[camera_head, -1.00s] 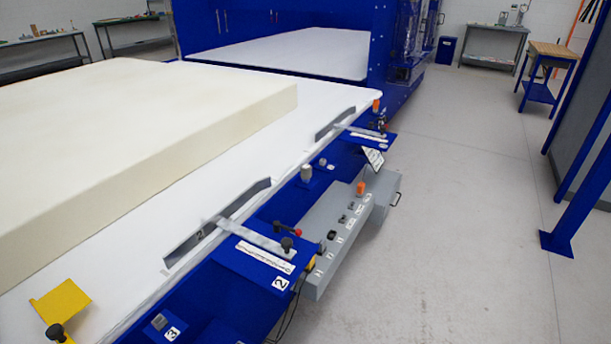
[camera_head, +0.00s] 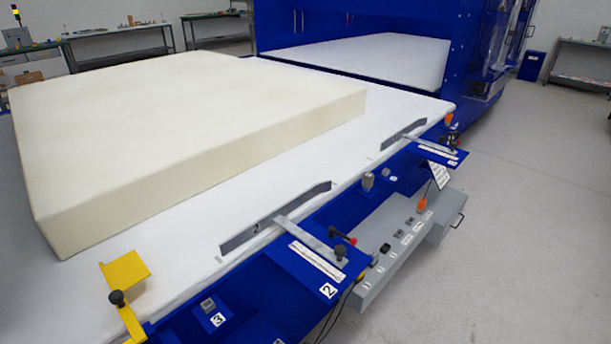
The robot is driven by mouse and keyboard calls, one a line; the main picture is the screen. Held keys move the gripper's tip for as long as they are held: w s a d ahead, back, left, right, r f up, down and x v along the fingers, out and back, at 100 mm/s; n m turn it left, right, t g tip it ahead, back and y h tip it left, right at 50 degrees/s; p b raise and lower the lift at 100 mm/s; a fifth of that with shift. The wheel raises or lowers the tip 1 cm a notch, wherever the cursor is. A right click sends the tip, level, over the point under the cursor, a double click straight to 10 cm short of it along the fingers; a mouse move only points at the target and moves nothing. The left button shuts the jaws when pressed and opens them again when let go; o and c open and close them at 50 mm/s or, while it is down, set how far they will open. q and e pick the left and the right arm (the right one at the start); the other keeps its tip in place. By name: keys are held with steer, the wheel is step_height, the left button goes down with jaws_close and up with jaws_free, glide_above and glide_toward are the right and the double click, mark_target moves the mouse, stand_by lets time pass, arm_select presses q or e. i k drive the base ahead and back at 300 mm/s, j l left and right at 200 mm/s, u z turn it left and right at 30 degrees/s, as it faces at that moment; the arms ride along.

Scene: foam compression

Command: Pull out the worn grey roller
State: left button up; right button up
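No worn roller can be made out for certain. A small grey upright cylinder (camera_head: 368,181) stands on the blue machine edge, between the two grey side guides; I cannot tell whether it is the roller. A smaller grey piece (camera_head: 208,305) sits on the blue edge by the label 3. Neither of my grippers is in view.
A thick cream foam block (camera_head: 190,130) lies on the white table (camera_head: 225,205). Guide 2 (camera_head: 275,217), guide 1 (camera_head: 405,132) and a yellow bracket (camera_head: 125,272) line its edge. A grey control box (camera_head: 400,250) hangs below. The floor (camera_head: 520,220) at right is clear.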

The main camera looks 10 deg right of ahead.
mark_target(368, 177)
steer(key=i+l+u, duration=0.2)
steer(key=l+u, duration=0.25)
steer(key=i+l+u, duration=0.1)
steer(key=l+u, duration=0.4)
steer(key=l, duration=0.15)
steer(key=l+u, duration=0.45)
steer(key=l, duration=0.75)
steer(key=k+l+u, duration=0.1)
steer(key=l, duration=0.55)
steer(key=k+l, duration=0.1)
steer(key=l, duration=0.5)
steer(key=l+u, duration=0.1)
steer(key=l, duration=0.5)
steer(key=k+l+u, duration=0.1)
steer(key=l, duration=0.5)
steer(key=k, duration=0.05)
